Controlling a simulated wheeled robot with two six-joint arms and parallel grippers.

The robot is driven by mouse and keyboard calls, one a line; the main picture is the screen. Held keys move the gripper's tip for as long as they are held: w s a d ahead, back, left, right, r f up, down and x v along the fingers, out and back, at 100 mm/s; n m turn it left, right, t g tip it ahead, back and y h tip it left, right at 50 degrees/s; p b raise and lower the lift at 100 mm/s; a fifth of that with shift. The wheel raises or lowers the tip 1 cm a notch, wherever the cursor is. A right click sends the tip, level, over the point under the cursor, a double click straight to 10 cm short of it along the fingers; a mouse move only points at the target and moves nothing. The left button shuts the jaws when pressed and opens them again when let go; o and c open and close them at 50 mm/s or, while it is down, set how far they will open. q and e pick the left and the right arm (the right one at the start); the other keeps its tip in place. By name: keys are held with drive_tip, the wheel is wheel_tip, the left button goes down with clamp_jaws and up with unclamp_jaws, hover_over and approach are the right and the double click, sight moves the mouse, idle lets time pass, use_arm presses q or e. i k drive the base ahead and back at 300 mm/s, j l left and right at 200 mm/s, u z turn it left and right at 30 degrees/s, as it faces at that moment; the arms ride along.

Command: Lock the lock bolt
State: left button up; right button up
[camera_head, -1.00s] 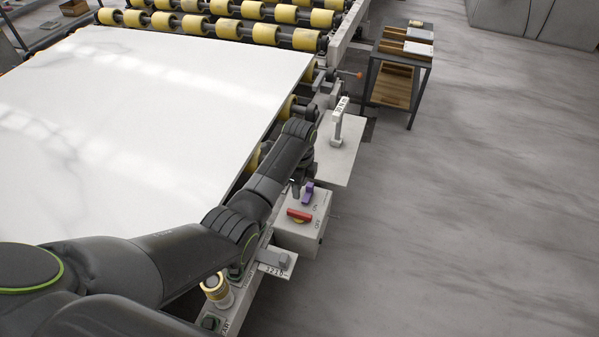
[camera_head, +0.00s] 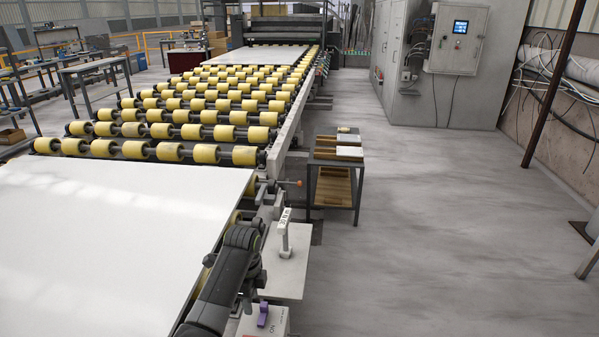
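The white stone slab (camera_head: 110,240) lies on the left. My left arm reaches up along the slab's right edge from the bottom. My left gripper (camera_head: 256,284) is small, dark and partly hidden by its own wrist, nearer to me than the knob and apart from it. I cannot see its fingers clearly. My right gripper is out of view.
A white post with a label (camera_head: 284,236) stands on a grey plate (camera_head: 290,275) right of my wrist. A box with a purple switch (camera_head: 263,315) is below it. Yellow rollers (camera_head: 205,154) run behind the slab. A small shelf table (camera_head: 336,180) stands right; the right floor is clear.

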sight(264, 308)
drive_tip(key=k+l, duration=0.35)
drive_tip(key=l, duration=0.15)
drive_tip(key=k+l, duration=0.35)
drive_tip(key=l, duration=0.2)
